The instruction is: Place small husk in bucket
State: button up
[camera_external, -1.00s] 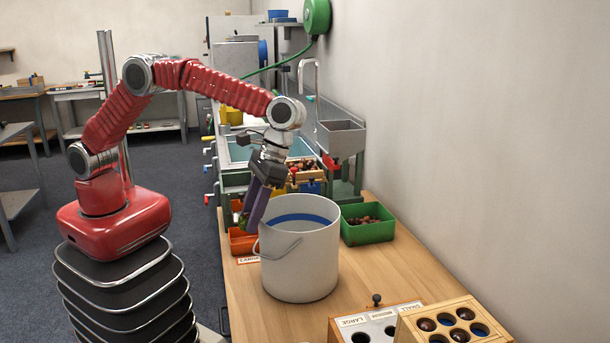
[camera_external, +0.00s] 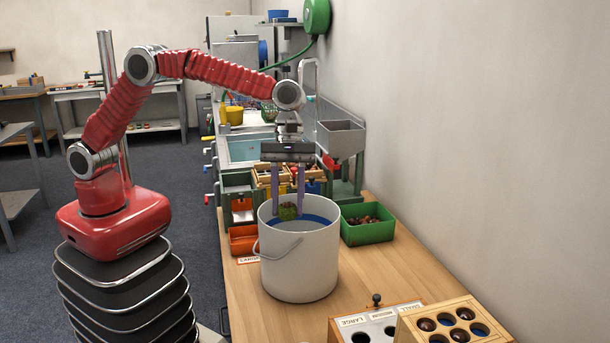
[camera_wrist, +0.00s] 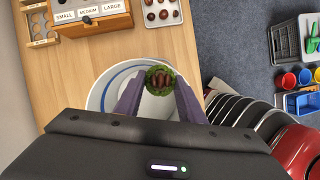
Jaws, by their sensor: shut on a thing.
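The small husk (camera_external: 288,211) is green and spiky. In the wrist view the husk (camera_wrist: 160,80) shows brown chestnuts inside and sits between my two purple fingertips. My gripper (camera_external: 288,205) points straight down and is shut on the husk. The white bucket (camera_external: 298,265) stands on the wooden table, with a blue band inside its rim. In the external view the husk shows at about the height of the bucket's far rim. In the wrist view it lies over the mouth of the bucket (camera_wrist: 97,98). The bucket's floor is hidden in the external view.
A green bin (camera_external: 368,232) with chestnuts stands right of the bucket, and an orange bin (camera_external: 242,240) stands behind it at left. A sorting box (camera_external: 375,327) and a wooden holder (camera_external: 455,325) stand at the front. The table between them and the bucket is clear.

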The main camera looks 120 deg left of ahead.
aim_at(300, 276)
jog(key=a+f+n, duration=0.1)
jog(key=n, duration=0.1)
jog(key=w+a+f+n+t+y, duration=0.1)
jog(key=f+n, duration=0.3)
jog(key=shift+w+a+t+y, duration=0.25)
jog(key=shift+a+t+y, duration=0.15)
notch_tip(300, 276, down, 13)
jog(key=shift+f, duration=0.2)
dwell(0.3)
jog(key=shift+f, duration=0.1)
jog(key=shift+f, duration=2.15)
jog(key=shift+f, duration=0.1)
jog(key=o, duration=1.1)
